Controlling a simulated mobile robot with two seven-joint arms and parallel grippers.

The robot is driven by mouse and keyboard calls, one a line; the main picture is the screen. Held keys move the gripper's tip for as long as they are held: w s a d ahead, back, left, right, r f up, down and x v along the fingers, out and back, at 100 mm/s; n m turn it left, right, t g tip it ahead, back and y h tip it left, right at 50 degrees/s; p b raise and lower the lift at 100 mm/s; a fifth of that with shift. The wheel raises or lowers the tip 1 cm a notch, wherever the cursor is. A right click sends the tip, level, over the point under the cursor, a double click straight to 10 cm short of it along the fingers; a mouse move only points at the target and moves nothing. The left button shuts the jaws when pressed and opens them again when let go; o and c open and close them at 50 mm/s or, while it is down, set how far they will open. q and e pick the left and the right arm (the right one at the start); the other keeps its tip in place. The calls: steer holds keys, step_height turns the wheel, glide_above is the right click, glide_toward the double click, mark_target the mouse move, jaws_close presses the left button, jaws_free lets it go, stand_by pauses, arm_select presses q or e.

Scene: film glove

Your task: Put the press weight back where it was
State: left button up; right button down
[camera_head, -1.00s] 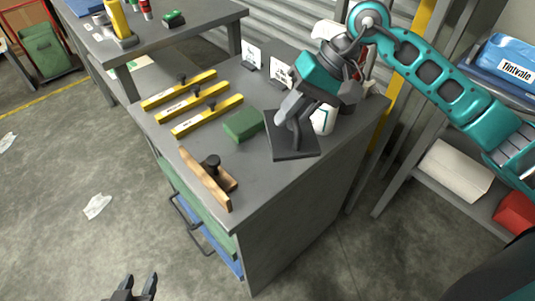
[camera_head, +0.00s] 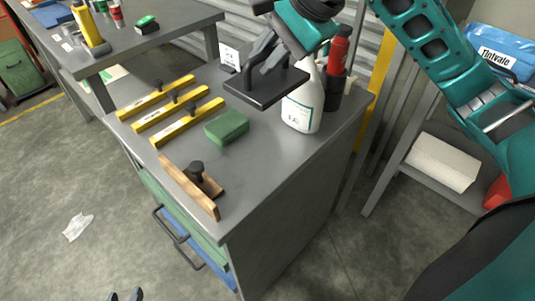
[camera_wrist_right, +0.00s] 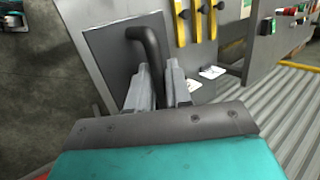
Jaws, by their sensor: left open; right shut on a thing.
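The press weight (camera_head: 262,91) is a dark square plate with a bent handle. My right gripper (camera_head: 262,55) is shut on its handle and holds it above the back part of the grey cabinet top (camera_head: 262,165). In the right wrist view, the fingers (camera_wrist_right: 164,88) grip the dark handle, with the press weight's plate (camera_wrist_right: 107,58) beyond. My left gripper (camera_head: 125,295) is open and empty at the bottom edge, low over the floor; only its fingertips show.
On the cabinet stand several yellow bars (camera_head: 178,121), a green block (camera_head: 228,127), a wooden float (camera_head: 192,184), a white card (camera_head: 230,59), the spray bottle (camera_head: 302,105) and a red bottle (camera_head: 338,52). The cabinet top right of the green block is clear.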

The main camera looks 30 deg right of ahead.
step_height(320, 180, down, 15)
steer(key=shift+f+b, duration=0.15)
steer(key=shift+b, duration=1.05)
steer(key=shift+f, duration=1.6)
steer(key=shift+f+b, duration=0.3)
steer(key=shift+f, duration=0.05)
arm_select(q)
steer(key=shift+w+d+f, duration=0.35)
steer(key=shift+d+f, duration=0.25)
steer(key=shift+d, duration=0.05)
arm_select(e)
steer(key=shift+f, duration=0.2)
steer(key=c, duration=1)
jaws_free()
steer(key=shift+c, duration=0.2)
